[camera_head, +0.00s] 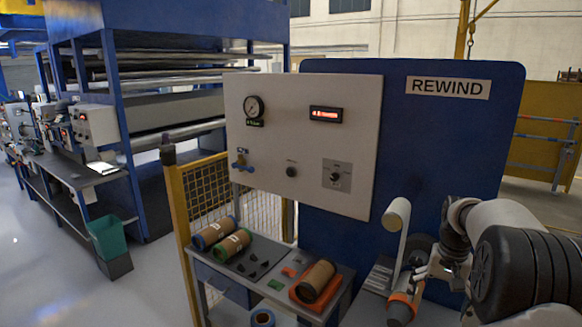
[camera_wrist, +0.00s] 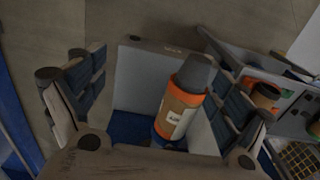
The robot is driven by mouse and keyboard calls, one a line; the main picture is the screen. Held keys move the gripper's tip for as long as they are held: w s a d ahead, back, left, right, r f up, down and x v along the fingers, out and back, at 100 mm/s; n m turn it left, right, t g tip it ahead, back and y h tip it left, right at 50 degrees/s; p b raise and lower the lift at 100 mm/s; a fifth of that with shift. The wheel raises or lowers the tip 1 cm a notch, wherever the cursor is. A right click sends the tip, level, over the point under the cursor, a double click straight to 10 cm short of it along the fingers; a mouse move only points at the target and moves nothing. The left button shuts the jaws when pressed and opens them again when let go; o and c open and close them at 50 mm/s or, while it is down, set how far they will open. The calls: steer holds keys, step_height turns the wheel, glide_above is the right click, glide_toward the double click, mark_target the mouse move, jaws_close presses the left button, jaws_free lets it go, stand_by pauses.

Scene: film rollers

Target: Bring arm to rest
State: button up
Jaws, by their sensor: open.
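My gripper (camera_head: 425,272) is at the lower right of the head view, beside the rewind station. In the wrist view my gripper (camera_wrist: 155,80) has its two fingers wide apart and holds nothing. An orange and brown roller (camera_wrist: 178,112) with a white label and a dark grey end shows between the fingers in that view. It looks nearer the right finger; I cannot tell how far below the fingers it is.
The REWIND panel (camera_head: 445,130) and a grey control panel (camera_head: 300,145) stand behind. A side table (camera_head: 270,262) at the left holds several rolls, including one in an orange tray (camera_head: 300,298). A yellow fence post (camera_head: 178,225) stands left of it. Open floor (camera_head: 60,270) lies further left.

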steer(key=s+a+r+n+t+b, duration=0.2)
steer(key=s+a+r+n, duration=0.1)
steer(key=s+a+r, duration=1)
steer(key=s+a+f+n+t, duration=0.1)
steer(key=s+a+f, duration=0.2)
steer(key=s, duration=0.5)
steer(key=s+a+f+n+t+b, duration=0.1)
steer(key=s+a+f+n, duration=0.1)
steer(key=s+a, duration=0.4)
steer(key=s+f, duration=0.1)
steer(key=s, duration=0.2)
steer(key=shift+n, duration=0.3)
steer(key=shift+c, duration=0.2)
